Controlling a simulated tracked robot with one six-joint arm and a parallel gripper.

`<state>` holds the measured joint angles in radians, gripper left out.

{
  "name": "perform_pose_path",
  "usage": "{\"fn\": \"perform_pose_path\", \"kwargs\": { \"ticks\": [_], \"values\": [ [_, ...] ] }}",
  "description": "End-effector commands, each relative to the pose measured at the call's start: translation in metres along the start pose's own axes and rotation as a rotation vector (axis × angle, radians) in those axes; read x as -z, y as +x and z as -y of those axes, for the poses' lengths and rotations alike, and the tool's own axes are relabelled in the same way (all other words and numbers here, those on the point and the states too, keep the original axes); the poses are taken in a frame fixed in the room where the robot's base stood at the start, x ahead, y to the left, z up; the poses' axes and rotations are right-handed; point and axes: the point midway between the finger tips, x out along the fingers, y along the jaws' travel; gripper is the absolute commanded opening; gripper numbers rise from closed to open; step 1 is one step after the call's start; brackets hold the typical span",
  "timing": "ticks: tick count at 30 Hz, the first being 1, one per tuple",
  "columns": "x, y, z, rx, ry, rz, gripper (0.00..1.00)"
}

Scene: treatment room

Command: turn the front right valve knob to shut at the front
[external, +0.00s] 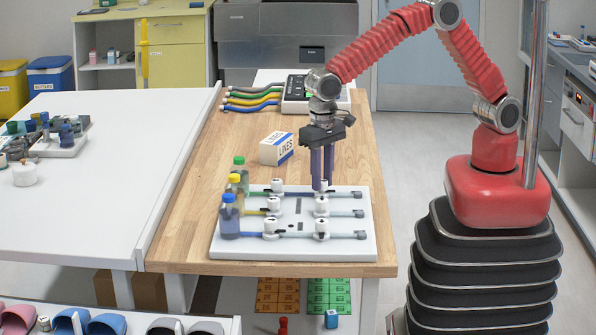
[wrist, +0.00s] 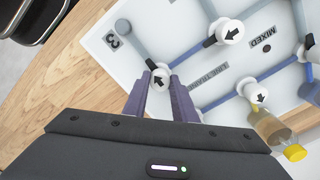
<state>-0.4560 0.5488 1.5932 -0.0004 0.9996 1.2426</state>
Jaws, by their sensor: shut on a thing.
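The white valve board (external: 230,250) lies at the near end of the wooden table, with two columns of white knobs. My gripper (external: 322,187) points straight down at the back right knob (external: 321,186) as the external view shows it. In the wrist view my gripper (wrist: 159,86) has its two purple fingers shut on that white knob (wrist: 160,78), whose black arrow points up and left. The right knob of the front row (external: 321,228) stands nearer the external camera, clear of my fingers. The middle right knob (external: 321,206) lies between them.
Bottles with green (external: 239,163), yellow (external: 233,182) and blue (external: 229,205) caps stand along the board's left edge. A white box (external: 277,148) and coloured cables (external: 250,98) lie behind. Other knobs stand close to my fingers. The wood right of the board is a narrow strip.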

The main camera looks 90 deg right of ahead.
Motion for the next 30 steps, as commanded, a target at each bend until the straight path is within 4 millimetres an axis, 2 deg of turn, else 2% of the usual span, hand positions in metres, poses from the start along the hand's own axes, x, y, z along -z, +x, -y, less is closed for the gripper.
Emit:
{"fn": "perform_pose_path", "kwargs": {
  "ticks": [1,2,9,20,26,30],
  "values": [
    [-0.001,0.001,0.000,0.000,0.000,0.001,0.02],
    [-0.001,0.001,0.000,0.000,0.000,0.001,0.25],
    [-0.001,0.001,0.000,0.000,-0.001,0.001,0.42],
    [0.000,-0.003,0.000,0.001,-0.001,0.000,0.43],
    [0.000,-0.023,0.001,0.003,-0.001,-0.001,0.43],
    [0.000,-0.046,0.001,0.003,-0.001,-0.001,0.43]
  ]
}}
